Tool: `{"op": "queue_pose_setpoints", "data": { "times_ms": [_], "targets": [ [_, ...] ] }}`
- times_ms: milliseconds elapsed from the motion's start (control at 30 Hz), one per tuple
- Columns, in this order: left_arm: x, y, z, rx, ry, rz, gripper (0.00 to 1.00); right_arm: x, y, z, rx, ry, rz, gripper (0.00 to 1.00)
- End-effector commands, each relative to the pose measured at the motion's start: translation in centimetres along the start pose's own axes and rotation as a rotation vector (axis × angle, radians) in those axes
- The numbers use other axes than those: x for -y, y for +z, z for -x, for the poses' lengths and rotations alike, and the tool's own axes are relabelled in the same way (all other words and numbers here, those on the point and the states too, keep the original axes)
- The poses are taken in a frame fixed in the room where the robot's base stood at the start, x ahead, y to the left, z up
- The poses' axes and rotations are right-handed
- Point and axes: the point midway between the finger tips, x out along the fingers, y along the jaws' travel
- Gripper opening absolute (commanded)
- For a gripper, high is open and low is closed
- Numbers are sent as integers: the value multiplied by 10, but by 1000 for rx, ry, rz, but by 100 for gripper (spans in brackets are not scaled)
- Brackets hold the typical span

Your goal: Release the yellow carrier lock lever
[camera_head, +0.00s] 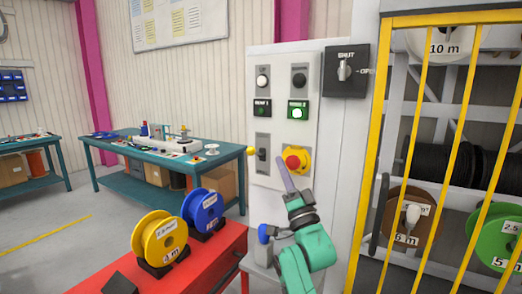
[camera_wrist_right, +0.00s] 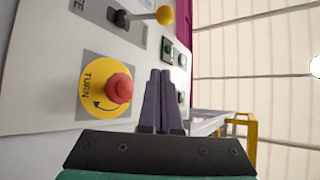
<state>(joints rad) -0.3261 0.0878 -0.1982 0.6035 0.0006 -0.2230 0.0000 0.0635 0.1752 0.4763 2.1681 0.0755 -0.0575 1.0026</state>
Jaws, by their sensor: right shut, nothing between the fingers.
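The lock lever's yellow ball knob (camera_head: 251,150) sticks out to the left of a dark switch plate on the grey control panel (camera_head: 270,90). In the right wrist view the yellow knob (camera_wrist_right: 165,15) sits on a thin rod from a black base, beyond the fingers. My right gripper (camera_head: 281,162) is in front of the panel, its fingers overlapping the area by the red stop button. It is shut and empty, to the right of and slightly below the knob, apart from it. My left gripper is not in view.
A red mushroom button (camera_head: 294,161) on a yellow disc is close to my right fingers. A black SHUT/OPEN selector (camera_head: 345,70) is at upper right. A yellow-barred cage (camera_head: 410,150) with reels stands right. A red table (camera_head: 215,262) holds yellow and blue reels.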

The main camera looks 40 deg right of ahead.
Motion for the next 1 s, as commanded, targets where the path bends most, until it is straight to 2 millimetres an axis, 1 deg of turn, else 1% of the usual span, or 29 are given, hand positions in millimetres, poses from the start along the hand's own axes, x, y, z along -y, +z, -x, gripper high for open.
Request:
{"op": "queue_pose_setpoints", "data": {
  "times_ms": [33, 133, 200, 267, 367, 400, 500, 600, 733, 1000],
  "targets": [
    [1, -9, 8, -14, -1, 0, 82, 4, -3, -13, -2, -2, 1, 0],
    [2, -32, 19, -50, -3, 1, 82, 5, -4, -35, -2, -2, 1, 0],
    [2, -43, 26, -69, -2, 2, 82, 5, -4, -51, -2, -3, 1, 0],
    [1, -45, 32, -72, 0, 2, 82, 5, -4, -64, -2, -2, 2, 0],
    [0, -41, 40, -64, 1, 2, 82, 5, -4, -86, -1, -1, 1, 0],
    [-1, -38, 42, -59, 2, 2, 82, 3, 2, -87, 2, 2, -2, 0],
    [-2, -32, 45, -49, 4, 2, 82, 1, 22, -77, 3, 4, -4, 0],
    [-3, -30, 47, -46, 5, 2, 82, 1, 32, -73, 2, 2, -1, 0],
    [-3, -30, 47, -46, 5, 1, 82, 1, 37, -70, 0, -1, 1, 0],
    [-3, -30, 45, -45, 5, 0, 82, 0, 38, -69, 0, -3, 4, 0]
  ]
}}
